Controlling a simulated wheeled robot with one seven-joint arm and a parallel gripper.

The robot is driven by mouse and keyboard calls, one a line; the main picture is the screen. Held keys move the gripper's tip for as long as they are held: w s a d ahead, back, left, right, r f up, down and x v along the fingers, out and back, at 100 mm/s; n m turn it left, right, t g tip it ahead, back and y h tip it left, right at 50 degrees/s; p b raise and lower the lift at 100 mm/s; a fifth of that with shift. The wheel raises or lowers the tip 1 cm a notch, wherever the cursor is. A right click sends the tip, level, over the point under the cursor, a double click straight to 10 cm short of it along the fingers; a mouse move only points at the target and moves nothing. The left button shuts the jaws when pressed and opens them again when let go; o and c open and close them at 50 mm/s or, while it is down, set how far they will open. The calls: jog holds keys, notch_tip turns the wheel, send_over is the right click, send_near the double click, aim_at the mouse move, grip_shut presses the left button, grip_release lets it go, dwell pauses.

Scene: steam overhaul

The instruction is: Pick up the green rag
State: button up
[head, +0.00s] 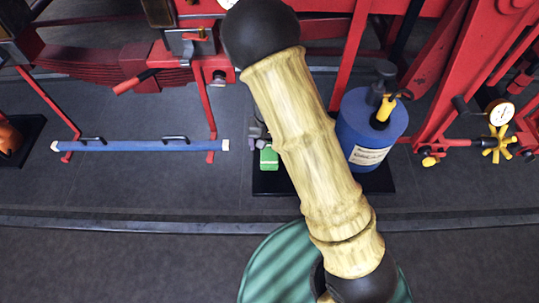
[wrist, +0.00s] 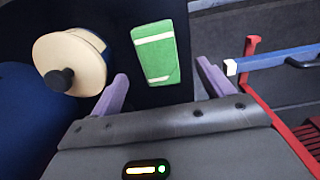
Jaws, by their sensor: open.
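The green rag (wrist: 156,55) is a small folded rectangle with pale stripes, lying flat on a dark tray (wrist: 119,14). In the head view the rag (head: 269,160) shows at the left part of the black tray (head: 377,185), partly covered by my arm. My gripper (wrist: 161,68) is open and empty, with its two purple fingers apart on either side of the rag's near end in the wrist picture. How far the fingertips are above the rag, I cannot tell. In the head view my arm hides most of the gripper.
A blue cylinder (head: 366,128) with a yellow handle stands on the tray's right part. A cream disc with a black knob (wrist: 70,65) is left of the rag. A blue bar (head: 140,146) on red legs is at left. Red machinery (head: 115,64) spans the back.

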aim_at(269, 154)
jog(key=shift+d+f+p, duration=0.1)
jog(key=shift+f+p, duration=0.5)
jog(key=shift+f, duration=1.8)
jog(key=c, duration=1.1)
